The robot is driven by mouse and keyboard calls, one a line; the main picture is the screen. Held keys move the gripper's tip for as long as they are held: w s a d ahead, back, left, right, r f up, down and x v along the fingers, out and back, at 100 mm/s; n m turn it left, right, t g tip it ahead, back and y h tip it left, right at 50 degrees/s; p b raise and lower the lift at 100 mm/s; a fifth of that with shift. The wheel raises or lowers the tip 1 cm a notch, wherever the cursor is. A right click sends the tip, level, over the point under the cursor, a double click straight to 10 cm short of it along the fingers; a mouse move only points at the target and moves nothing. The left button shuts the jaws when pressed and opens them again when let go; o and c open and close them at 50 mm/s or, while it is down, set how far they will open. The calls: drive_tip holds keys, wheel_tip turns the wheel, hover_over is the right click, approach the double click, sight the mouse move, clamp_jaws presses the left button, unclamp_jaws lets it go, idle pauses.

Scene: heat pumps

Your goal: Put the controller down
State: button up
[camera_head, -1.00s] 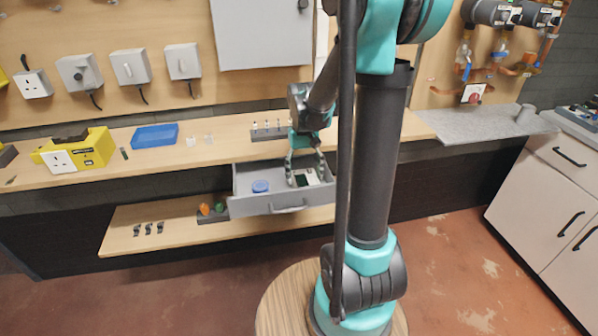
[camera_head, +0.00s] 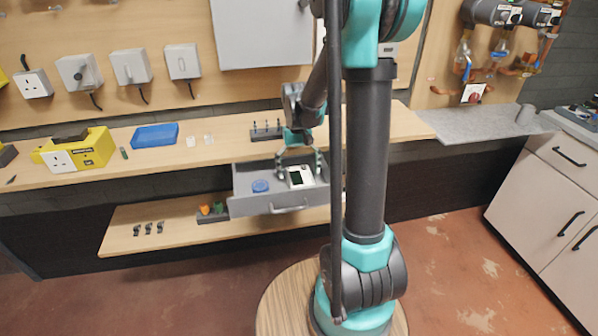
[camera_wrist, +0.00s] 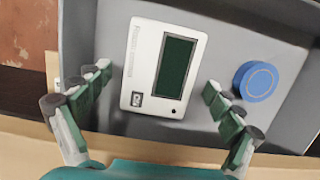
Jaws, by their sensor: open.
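The controller (camera_wrist: 163,68) is a white box with a dark green screen. It lies face up on the floor of the open grey drawer (camera_head: 262,208), and it also shows in the head view (camera_head: 299,177). My gripper (camera_wrist: 150,98) is open, with its fingers apart on either side of the controller's near end and a visible gap on both sides. In the head view my gripper (camera_head: 299,168) is over the drawer's right part. Nothing is held between the fingers.
A round blue object (camera_wrist: 257,81) lies in the drawer beside the controller, near my finger. The worktop (camera_head: 225,145) above the drawer holds a blue tray (camera_head: 155,136), a yellow socket unit (camera_head: 78,150) and a dark rack (camera_head: 266,131). A lower shelf (camera_head: 180,233) sits below.

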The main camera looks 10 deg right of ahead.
sight(298, 170)
wheel_tip(298, 170, up, 12)
drive_tip(key=w, duration=0.2)
drive_tip(key=shift+w, duration=0.2)
idle(0.3)
